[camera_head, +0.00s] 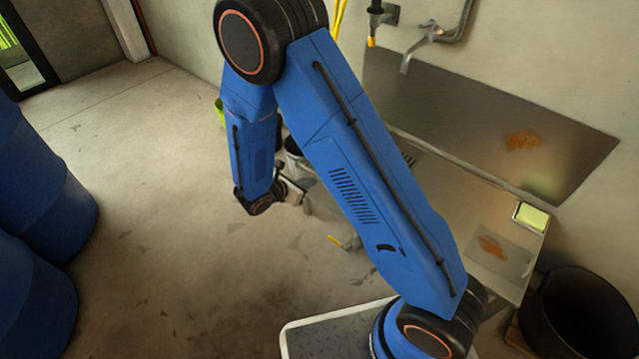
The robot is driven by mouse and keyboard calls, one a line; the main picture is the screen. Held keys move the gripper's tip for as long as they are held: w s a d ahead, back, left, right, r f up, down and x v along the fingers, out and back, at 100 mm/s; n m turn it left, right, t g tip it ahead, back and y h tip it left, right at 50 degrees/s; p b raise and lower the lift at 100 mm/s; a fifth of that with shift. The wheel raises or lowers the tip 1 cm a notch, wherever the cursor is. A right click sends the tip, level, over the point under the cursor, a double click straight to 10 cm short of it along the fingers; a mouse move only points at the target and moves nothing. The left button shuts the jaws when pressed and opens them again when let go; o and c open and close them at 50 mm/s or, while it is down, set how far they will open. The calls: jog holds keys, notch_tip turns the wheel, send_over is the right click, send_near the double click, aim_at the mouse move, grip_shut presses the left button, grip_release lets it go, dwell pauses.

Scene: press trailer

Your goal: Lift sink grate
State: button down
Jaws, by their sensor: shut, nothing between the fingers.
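The metal sink unit (470,205) stands against the wall on the right, and my blue arm crosses in front of its left part. A small dark slotted patch (409,159) shows at the arm's right edge and may be part of the sink grate; the rest is hidden behind the arm. My gripper (300,189) is small and partly hidden at the end of my wrist, left of the sink. It is shut and empty, apart from the slotted patch.
A tap (418,50) and a yellow-tipped nozzle (372,35) hang above the sink. A green sponge in a dish (531,217) sits at its right corner. A black tub (580,318) stands right; blue barrels (45,200) stand left. The floor between is mostly clear.

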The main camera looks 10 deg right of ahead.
jog(key=x, duration=0.9)
jog(key=shift+w+f, duration=0.25)
jog(key=shift+f, duration=0.3)
jog(key=shift+r, duration=0.2)
jog(key=r+y, duration=0.1)
jog(key=r, duration=0.2)
jog(key=w+d+r+g+y, duration=0.1)
jog(key=r, duration=0.3)
jog(key=d+r, duration=0.1)
jog(key=r, duration=0.2)
jog(key=shift+w+d+r+g+y, duration=0.15)
jog(key=shift+w+r+g+y, duration=0.1)
jog(key=shift+w+g+y, duration=0.15)
jog(key=w+d+r+g+y, duration=0.1)
jog(key=w+d+r+y, duration=0.1)
jog(key=w+d+r, duration=0.35)
jog(key=w+d+r+g+y, duration=0.1)
jog(key=w+d+r, duration=0.2)
jog(key=d+r, duration=0.55)
jog(key=w+d+r+g+y, duration=0.1)
jog(key=w+d+r, duration=0.6)
jog(key=w+d, duration=0.1)
jog(key=shift+d+r, duration=0.25)
jog(key=shift+r, duration=0.1)
